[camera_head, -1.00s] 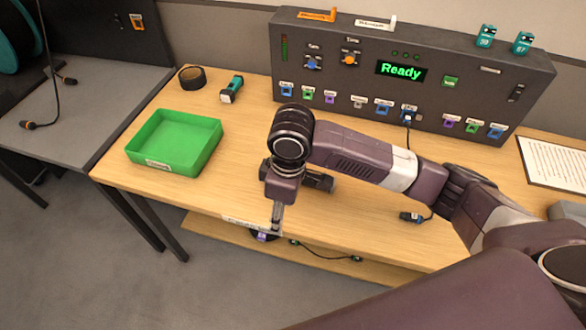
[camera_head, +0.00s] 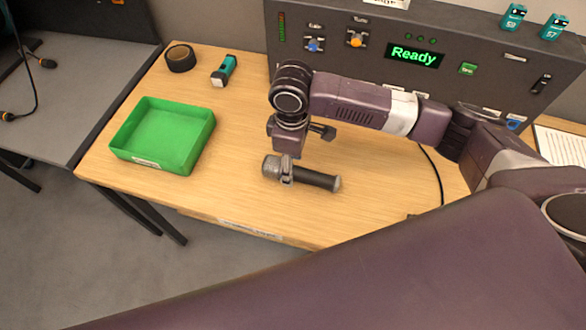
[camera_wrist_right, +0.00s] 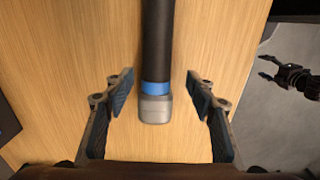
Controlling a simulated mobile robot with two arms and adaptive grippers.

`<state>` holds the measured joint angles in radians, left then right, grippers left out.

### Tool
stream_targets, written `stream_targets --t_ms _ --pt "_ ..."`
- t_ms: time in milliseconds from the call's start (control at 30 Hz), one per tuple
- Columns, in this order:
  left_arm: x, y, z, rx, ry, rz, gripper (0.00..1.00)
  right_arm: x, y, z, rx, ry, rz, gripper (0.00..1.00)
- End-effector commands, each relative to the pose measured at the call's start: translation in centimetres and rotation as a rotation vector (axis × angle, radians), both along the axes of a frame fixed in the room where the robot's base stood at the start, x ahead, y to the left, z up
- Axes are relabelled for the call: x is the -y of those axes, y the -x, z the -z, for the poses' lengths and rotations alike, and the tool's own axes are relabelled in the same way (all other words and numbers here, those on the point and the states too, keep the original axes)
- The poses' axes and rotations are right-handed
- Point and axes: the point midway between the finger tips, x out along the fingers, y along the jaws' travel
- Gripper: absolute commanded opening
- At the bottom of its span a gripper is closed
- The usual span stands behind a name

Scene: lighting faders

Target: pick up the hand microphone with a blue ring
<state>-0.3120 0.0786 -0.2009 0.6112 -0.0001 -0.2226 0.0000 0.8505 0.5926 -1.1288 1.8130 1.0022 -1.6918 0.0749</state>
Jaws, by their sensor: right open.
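The hand microphone (camera_head: 318,180) lies on the wooden table, its grey head to the left and black handle to the right. In the right wrist view it shows the black handle (camera_wrist_right: 157,45), a blue ring (camera_wrist_right: 155,88) and the grey head. My right gripper (camera_head: 286,176) is over its head end, pointing down. In the wrist view its fingers (camera_wrist_right: 159,85) are apart on either side of the microphone, with gaps on both sides. What looks like my left gripper (camera_wrist_right: 266,68) shows at the right of the wrist view, fingers apart and empty.
A green tray (camera_head: 125,135) stands left of the microphone. A black ring-shaped roll (camera_head: 180,58) and a teal-and-black device (camera_head: 223,71) lie behind it. A dark control panel (camera_head: 335,75) with a "Ready" display stands at the back. A black cable (camera_head: 434,170) lies to the right.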

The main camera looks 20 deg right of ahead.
Motion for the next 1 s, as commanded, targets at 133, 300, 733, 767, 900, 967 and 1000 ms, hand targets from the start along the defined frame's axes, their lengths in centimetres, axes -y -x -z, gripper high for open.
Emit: stream_targets --t_ms 133,300,733,767,900,967,1000 --pt "-0.2 0.3 -0.6 -0.004 -0.002 0.001 0.59 0.3 -0.1 2.2 -0.003 0.001 0.001 0.51" --pt "-0.1 -1.3 -0.8 0.017 0.000 0.001 0.59 0.3 -0.1 3.5 -0.001 -0.001 0.000 0.51" --pt "0.0 -2.2 -0.8 0.032 0.001 0.000 0.59 0.3 -0.1 3.5 0.001 -0.001 0.000 0.26" --pt "0.0 -2.0 -0.8 0.029 0.001 0.000 0.59 0.3 -0.1 3.5 0.001 -0.001 0.000 0.22" --pt "-0.1 -1.5 -0.8 0.021 0.001 0.000 0.59 0.3 -0.1 3.5 0.001 -0.001 0.000 0.07" --pt "-0.1 -1.4 -0.7 0.020 0.000 0.000 0.59 0.3 -0.1 3.5 0.001 -0.001 0.000 0.00" --pt "-0.1 -1.4 -0.7 0.019 0.000 -0.001 0.59 0.3 -0.1 3.4 0.001 -0.001 0.000 0.00"
